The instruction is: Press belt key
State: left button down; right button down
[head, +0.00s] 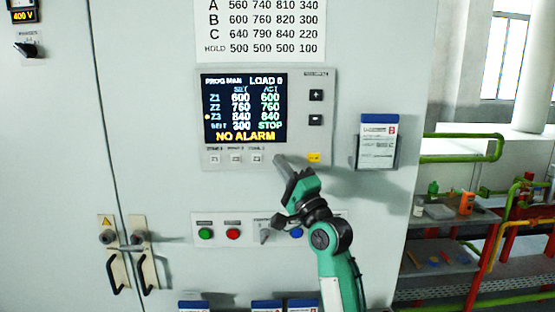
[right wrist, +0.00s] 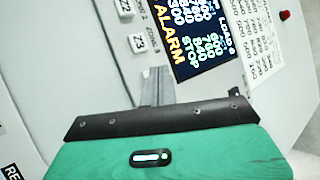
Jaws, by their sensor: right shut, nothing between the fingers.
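The control panel (head: 297,150) on the grey cabinet has a lit display (head: 245,108) showing Z1, Z2, Z3 and belt rows, with STOP on the belt row and NO ALARM below. A yellow dot sits beside the Z3 row. Under the display are the Z1 key (head: 214,159), Z2 key (head: 235,159) and Z3 key (head: 257,159); Z3 also shows in the right wrist view (right wrist: 137,43). My right gripper (head: 280,161) is shut and empty, its tips just right of Z3. No belt key is visible; the fingers cover that spot. Contact cannot be told. My left gripper is out of view.
A yellow key (head: 314,157) and plus key (head: 316,95) and minus key (head: 316,120) are at the right of the panel. Below are a green button (head: 205,234), a red button (head: 233,234) and a blue button (head: 297,233). A card holder (head: 377,145) hangs at right.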

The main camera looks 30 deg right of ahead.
jog(key=shift+w+d, duration=0.2)
jog(key=shift+w, duration=0.1)
dwell(0.5)
dwell(0.4)
jog(key=shift+s+a+p, duration=0.35)
jog(key=shift+s+a, duration=0.05)
jog(key=shift+s, duration=0.25)
jog(key=shift+s+a+p, duration=0.3)
jog(key=shift+s+a, duration=0.15)
jog(key=shift+s, duration=0.25)
jog(key=shift+s+a+p, duration=0.35)
jog(key=shift+s+a, duration=0.05)
jog(key=shift+s, duration=0.35)
jog(key=shift+s+a+p, duration=0.3)
jog(key=shift+s+a, duration=0.15)
jog(key=shift+s, duration=0.25)
